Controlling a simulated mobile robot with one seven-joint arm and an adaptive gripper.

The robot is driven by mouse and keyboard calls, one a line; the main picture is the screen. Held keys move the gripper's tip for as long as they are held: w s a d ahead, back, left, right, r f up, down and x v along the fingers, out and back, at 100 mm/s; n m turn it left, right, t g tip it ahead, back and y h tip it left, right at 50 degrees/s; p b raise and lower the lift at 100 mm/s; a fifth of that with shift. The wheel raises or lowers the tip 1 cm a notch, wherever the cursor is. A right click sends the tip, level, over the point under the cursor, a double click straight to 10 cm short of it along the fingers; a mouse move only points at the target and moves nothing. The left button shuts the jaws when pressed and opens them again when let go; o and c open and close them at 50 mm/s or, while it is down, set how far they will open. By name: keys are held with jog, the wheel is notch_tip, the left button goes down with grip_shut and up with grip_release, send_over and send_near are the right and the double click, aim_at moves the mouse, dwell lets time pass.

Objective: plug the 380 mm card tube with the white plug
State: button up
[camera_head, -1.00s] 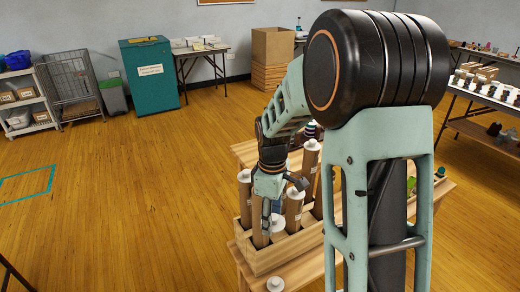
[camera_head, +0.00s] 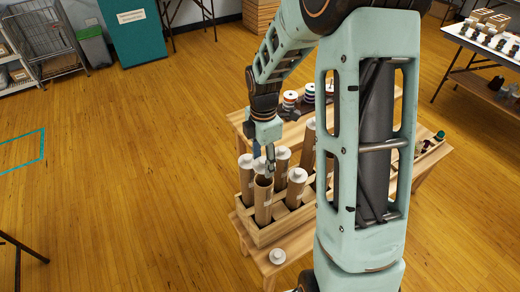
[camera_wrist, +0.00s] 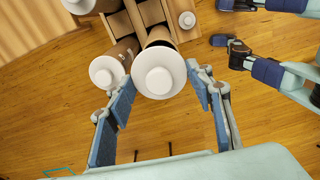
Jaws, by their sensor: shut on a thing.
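The open brown card tube (camera_head: 263,203) stands upright at the front left of the wooden crate (camera_head: 288,229), its dark mouth facing up. My gripper (camera_head: 264,165) is above it, shut on a white plug (camera_head: 259,168) that sits over or just behind the tube's mouth. In the wrist view the plug (camera_wrist: 158,82) is between the blue-padded fingertips, with a brown tube (camera_wrist: 159,38) behind it. The plug hides that tube's end, so I cannot tell whether they touch. Another white plug (camera_head: 277,257) lies on the bench before the crate.
Several plugged tubes stand close by in the crate, one just right (camera_head: 297,178) and one left (camera_head: 246,162). Thread spools (camera_head: 290,99) stand on the bench behind. My arm hides the crate's right part. Open floor lies left.

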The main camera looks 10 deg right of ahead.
aim_at(263, 166)
jog(key=shift+s+f+b, duration=0.15)
jog(key=shift+f+b, duration=0.4)
jog(key=shift+f, duration=0.1)
notch_tip(263, 166, down, 4)
jog(key=b, duration=0.3)
jog(key=shift+f, duration=0.25)
jog(key=shift+r, duration=0.25)
dwell(0.9)
jog(key=shift+r+p, duration=0.5)
jog(key=shift+r+p, duration=0.25)
jog(key=shift+p, duration=0.05)
dwell(0.9)
jog(key=shift+r+p, duration=0.5)
jog(key=shift+r, duration=0.1)
dwell(0.8)
